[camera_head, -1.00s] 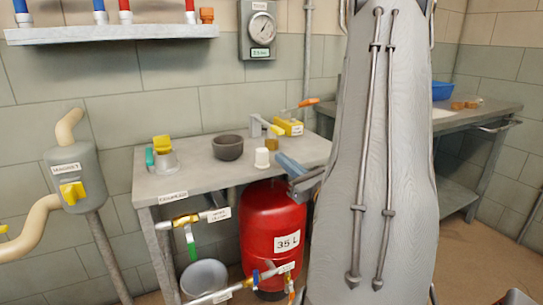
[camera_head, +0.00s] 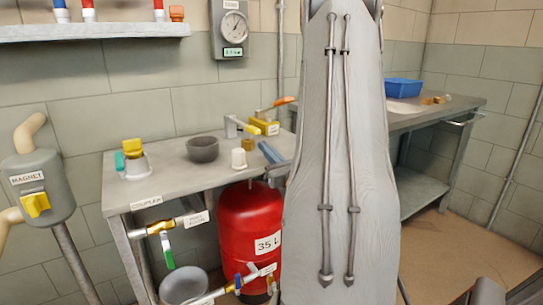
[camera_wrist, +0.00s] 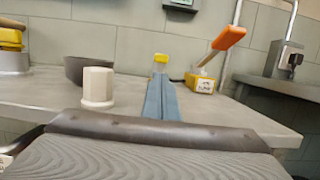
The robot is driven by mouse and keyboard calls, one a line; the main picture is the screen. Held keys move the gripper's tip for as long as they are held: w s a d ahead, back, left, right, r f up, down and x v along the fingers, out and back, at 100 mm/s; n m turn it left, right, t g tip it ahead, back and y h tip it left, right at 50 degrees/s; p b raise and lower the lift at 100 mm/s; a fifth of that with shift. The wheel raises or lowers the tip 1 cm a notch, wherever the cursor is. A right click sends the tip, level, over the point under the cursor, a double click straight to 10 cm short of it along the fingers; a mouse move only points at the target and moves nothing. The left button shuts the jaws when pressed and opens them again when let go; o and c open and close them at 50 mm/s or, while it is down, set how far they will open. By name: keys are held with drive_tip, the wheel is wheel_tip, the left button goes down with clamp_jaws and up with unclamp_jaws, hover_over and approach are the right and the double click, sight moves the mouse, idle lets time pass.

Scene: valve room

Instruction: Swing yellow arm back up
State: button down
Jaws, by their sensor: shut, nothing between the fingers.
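A small yellow bar (camera_head: 258,122), perhaps the yellow arm, reaches from a grey tap-like stand (camera_head: 233,127) at the back of the grey bench (camera_head: 165,167). It looks roughly level, slanting slightly down to the right. In the wrist view a yellow piece (camera_wrist: 160,60) shows just past my fingertips; I cannot tell whether it is the same part or whether they touch. My gripper (camera_head: 265,149), with blue-grey fingers, is shut and empty over the right part of the bench. It also shows in the wrist view (camera_wrist: 161,82). My arm hides the bench's right end.
A red tank (camera_head: 248,220) stands below the bench. Open bench lies in front of the bowl.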

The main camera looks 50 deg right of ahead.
drive_tip(key=shift+x, duration=2.1)
drive_tip(key=shift+r, duration=0.1)
